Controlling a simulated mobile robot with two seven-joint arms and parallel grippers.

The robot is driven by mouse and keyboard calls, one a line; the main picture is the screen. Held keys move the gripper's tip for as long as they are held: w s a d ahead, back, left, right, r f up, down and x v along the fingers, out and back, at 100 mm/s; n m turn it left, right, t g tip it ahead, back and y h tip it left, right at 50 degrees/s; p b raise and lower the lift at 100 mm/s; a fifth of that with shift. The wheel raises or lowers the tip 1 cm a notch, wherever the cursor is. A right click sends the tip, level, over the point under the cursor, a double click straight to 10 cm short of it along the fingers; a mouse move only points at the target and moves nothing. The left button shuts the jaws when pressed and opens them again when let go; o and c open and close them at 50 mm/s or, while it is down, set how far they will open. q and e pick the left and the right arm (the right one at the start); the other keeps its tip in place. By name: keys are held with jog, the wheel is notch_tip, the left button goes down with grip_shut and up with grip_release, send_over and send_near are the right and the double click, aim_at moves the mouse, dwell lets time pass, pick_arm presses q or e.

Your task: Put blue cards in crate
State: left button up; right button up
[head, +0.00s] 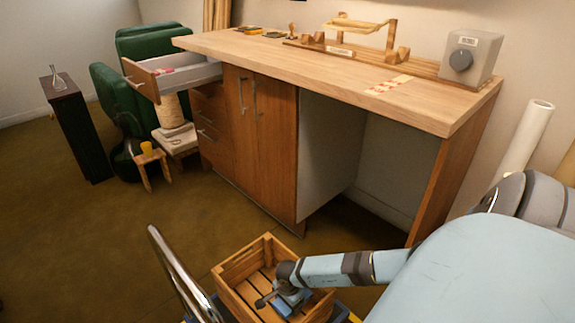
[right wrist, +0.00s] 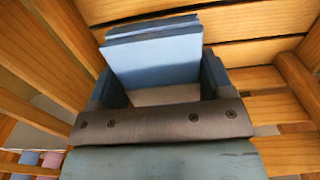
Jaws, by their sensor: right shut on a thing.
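The wooden slatted crate (head: 229,268) is low in the head view, and its slats (right wrist: 262,78) surround the gripper in the right wrist view. My right gripper (head: 284,303) reaches down inside the crate. In the right wrist view its fingers (right wrist: 160,88) are shut on a small stack of blue cards (right wrist: 155,58), which stick out past the fingertips close to the slats. I cannot tell whether the cards touch the crate floor. My left gripper is in neither view.
A wooden desk (head: 330,78) stands beyond the crate, with an open drawer (head: 143,80) at its left end. A grey box with a dial (head: 470,56) sits on the desk. Green chairs (head: 112,90) and a small stool (head: 150,158) are at the left. Floor between is clear.

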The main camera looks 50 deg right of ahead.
notch_tip(320, 180, down, 2)
jog(key=shift+f, duration=0.1)
jog(key=shift+f+b, duration=0.4)
jog(key=shift+f, duration=0.05)
notch_tip(320, 180, down, 3)
jog(key=shift+f+b, duration=0.2)
jog(key=shift+b, duration=0.75)
jog(key=shift+f, duration=0.4)
jog(key=shift+r, duration=0.1)
jog(key=o, duration=1)
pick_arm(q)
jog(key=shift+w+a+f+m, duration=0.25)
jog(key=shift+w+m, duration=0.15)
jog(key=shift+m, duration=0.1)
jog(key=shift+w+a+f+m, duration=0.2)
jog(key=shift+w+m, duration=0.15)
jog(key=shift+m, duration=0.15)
